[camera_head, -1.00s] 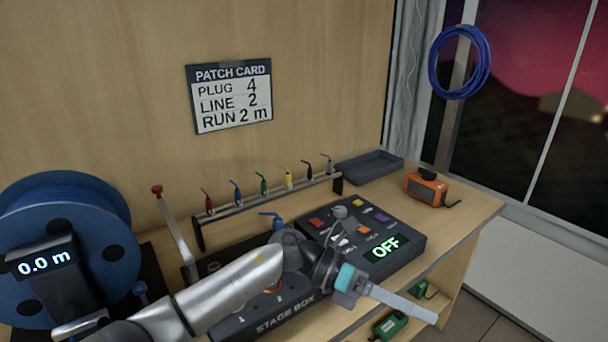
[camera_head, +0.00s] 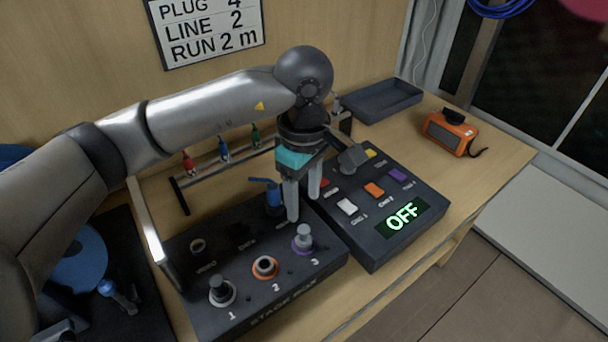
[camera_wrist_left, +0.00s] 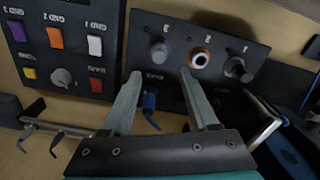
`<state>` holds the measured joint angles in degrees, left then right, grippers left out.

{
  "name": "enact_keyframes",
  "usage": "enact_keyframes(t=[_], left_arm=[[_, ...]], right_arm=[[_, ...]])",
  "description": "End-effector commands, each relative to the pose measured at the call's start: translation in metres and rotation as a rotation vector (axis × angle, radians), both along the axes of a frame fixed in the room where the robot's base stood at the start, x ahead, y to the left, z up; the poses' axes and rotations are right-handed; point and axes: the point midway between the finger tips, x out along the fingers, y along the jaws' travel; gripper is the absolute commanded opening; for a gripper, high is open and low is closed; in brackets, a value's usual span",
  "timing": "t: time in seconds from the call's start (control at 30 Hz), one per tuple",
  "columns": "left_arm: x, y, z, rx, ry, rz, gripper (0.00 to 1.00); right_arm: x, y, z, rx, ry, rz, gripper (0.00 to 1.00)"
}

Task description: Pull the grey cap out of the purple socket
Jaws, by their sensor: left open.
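The grey cap (camera_head: 304,231) stands upright in the purple socket (camera_head: 299,246), marked 3, on the dark stage box (camera_head: 230,307). In the left wrist view the grey cap (camera_wrist_left: 158,47) sits in the purple ring of the socket (camera_wrist_left: 152,56), just ahead of the fingertips. My left gripper (camera_head: 303,206) points down, open and empty, above and behind the cap, near the back right part of the box. In the wrist view its two fingers (camera_wrist_left: 160,74) stand apart, with the cap between their lines. My right gripper is in neither view.
The box also has an orange-ringed socket (camera_head: 265,266) and another capped socket (camera_head: 221,289). A blue plug (camera_head: 273,196) stands close left of my fingers. A rack of coloured plugs (camera_head: 223,150) is behind.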

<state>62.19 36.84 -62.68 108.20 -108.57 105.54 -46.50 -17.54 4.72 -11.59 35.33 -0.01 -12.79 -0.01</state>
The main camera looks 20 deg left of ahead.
Motion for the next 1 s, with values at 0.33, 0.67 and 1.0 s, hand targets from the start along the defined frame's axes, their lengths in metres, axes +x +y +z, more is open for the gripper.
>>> enact_keyframes(t=[0.33, 0.67, 1.0], left_arm=[[-0.001, 0.000, -0.070, -0.001, 0.005, 0.002, 0.60], [0.000, 0.000, -0.100, -0.002, 0.002, 0.001, 0.60], [0.000, 0.000, -0.101, -0.002, 0.001, 0.001, 0.54]], right_arm=[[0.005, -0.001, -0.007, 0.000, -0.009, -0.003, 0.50], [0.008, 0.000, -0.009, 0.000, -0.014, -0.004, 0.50], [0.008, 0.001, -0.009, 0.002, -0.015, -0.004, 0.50]])
